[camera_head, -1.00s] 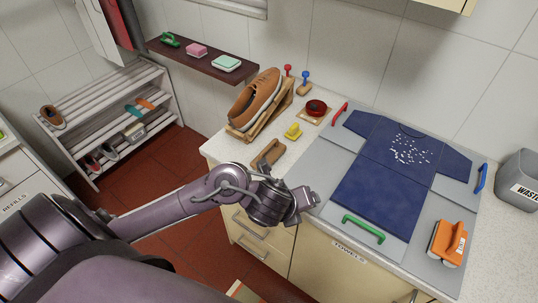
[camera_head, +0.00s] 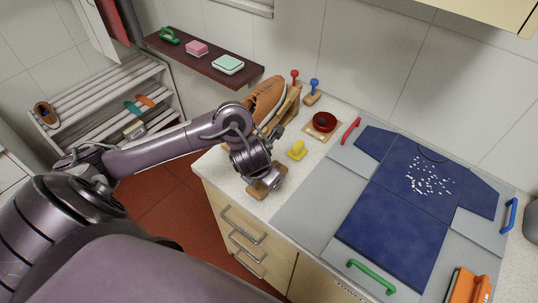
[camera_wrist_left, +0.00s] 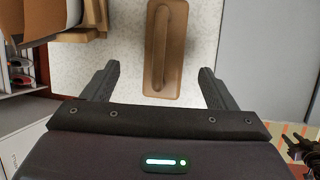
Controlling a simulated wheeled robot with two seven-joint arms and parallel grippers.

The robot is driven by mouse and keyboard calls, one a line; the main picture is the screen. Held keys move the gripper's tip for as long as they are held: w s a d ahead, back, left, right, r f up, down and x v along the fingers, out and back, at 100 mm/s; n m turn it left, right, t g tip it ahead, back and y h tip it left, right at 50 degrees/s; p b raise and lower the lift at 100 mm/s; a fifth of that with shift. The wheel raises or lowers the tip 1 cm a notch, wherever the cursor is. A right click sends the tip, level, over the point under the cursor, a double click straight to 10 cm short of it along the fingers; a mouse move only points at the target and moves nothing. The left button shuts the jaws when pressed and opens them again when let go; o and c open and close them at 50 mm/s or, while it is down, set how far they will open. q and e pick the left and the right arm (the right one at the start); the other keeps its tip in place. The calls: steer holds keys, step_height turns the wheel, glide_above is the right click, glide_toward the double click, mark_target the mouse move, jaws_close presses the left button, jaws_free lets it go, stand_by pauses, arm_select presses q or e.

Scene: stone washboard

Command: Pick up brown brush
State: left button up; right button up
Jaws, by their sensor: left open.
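The brown brush (camera_wrist_left: 166,55), a flat block with a raised ridge handle, lies on the pale speckled counter. In the wrist view it stands upright in the picture, between the two spread fingers of my left gripper (camera_wrist_left: 160,72), with a gap on each side. In the head view my left gripper (camera_head: 267,178) is over the brush (camera_head: 257,191) and hides part of it. The left gripper is open and empty. The wrist view does not settle its height above the brush.
A brown shoe on a wooden stand (camera_head: 291,106) is behind my left wrist. The grey washboard (camera_head: 310,205) with a blue shirt (camera_head: 395,220) lies right. The counter's front edge is close.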

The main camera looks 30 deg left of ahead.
arm_select(q)
steer(key=x, duration=0.3)
steer(key=shift+w+d+f, duration=0.1)
steer(key=shift+d+f, duration=0.1)
steer(key=shift+d, duration=0.15)
steer(key=shift+b+x, duration=0.4)
steer(key=shift+x, duration=0.75)
steer(key=shift+w+r, duration=0.1)
steer(key=shift+w, duration=0.1)
steer(key=c, duration=1.1)
arm_select(e)
steer(key=shift+s+f, duration=0.4)
steer(key=shift+s, duration=0.25)
steer(key=shift+s+f, duration=0.35)
steer(key=shift+s, duration=0.25)
